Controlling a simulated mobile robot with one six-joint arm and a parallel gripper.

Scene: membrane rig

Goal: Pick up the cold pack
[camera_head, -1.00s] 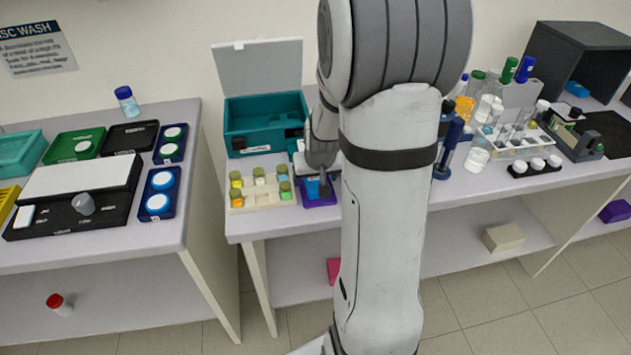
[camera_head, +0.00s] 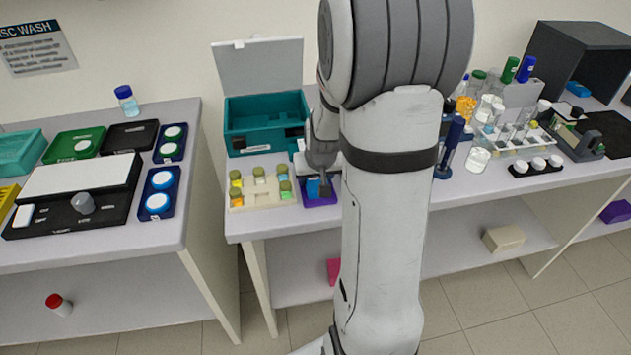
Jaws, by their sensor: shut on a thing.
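The cold pack appears to be the small blue block (camera_head: 313,187) at the purple tray (camera_head: 321,201), near the front left of the middle bench. My gripper (camera_head: 322,184) points down over the tray and is shut on the blue block. The block stands upright against the jaws, and part of it is hidden by them. Whether its bottom is clear of the tray cannot be told. My own arm hides the bench just to the right of the tray.
A cream rack (camera_head: 262,190) with several small vials stands close to the left of the tray. An open teal box (camera_head: 265,122) stands behind, its lid raised. Bottles and a tube rack (camera_head: 520,142) stand to the right. A gap separates the left bench (camera_head: 200,150).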

